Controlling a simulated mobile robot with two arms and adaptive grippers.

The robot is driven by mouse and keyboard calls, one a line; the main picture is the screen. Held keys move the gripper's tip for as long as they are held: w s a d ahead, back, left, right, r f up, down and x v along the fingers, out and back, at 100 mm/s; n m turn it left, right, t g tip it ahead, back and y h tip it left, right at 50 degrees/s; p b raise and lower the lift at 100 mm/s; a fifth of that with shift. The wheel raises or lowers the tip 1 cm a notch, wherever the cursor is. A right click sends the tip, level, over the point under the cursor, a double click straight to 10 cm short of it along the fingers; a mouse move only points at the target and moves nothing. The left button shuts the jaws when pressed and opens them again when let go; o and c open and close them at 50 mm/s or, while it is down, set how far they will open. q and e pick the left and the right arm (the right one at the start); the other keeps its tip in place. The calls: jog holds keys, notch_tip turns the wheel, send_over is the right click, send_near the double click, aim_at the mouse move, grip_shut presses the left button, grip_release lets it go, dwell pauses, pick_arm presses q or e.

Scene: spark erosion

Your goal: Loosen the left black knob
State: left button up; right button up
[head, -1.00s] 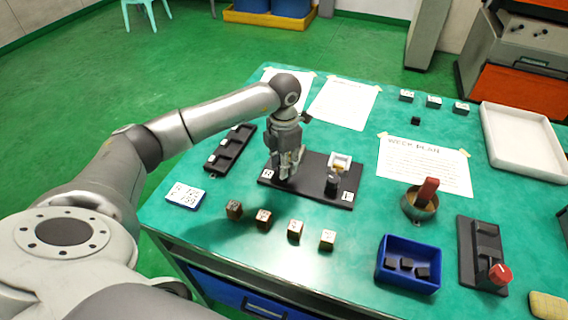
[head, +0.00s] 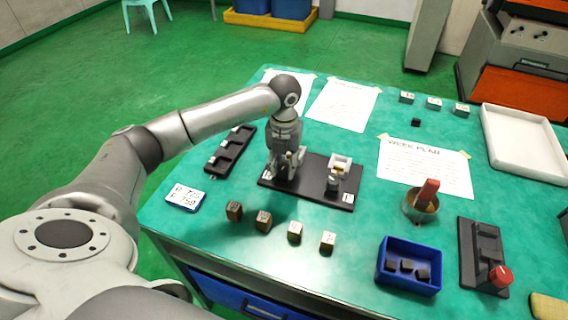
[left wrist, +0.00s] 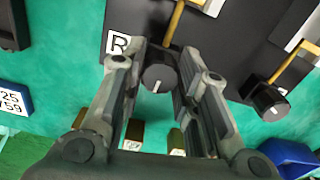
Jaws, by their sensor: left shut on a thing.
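A black base plate (head: 311,190) lies on the table with a fixture near each end. In the left wrist view, a black knob (left wrist: 158,78) with a white line on its face sits between the fingers of my left gripper (left wrist: 160,85). The gripper is shut on it. A white label by this knob reads R (left wrist: 118,44). The other black knob (left wrist: 268,98), also with a white line, is on a brass rod to the right, free of the gripper. In the head view my left gripper (head: 286,172) hides the held knob.
Several small blocks (head: 295,231) stand along the front edge. A display (head: 186,197) and a black tray (head: 230,150) are at the left. A blue bin (head: 409,265) holding black pieces, a bowl (head: 421,204) and a red-knobbed black device (head: 480,255) are to the right.

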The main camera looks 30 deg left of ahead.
aim_at(284, 166)
pick_arm(q)
jog(key=shift+w+r+n, duration=0.1)
jog(key=shift+n, duration=0.3)
jog(key=o, duration=1)
notch_tip(284, 166, up, 12)
dwell(0.7)
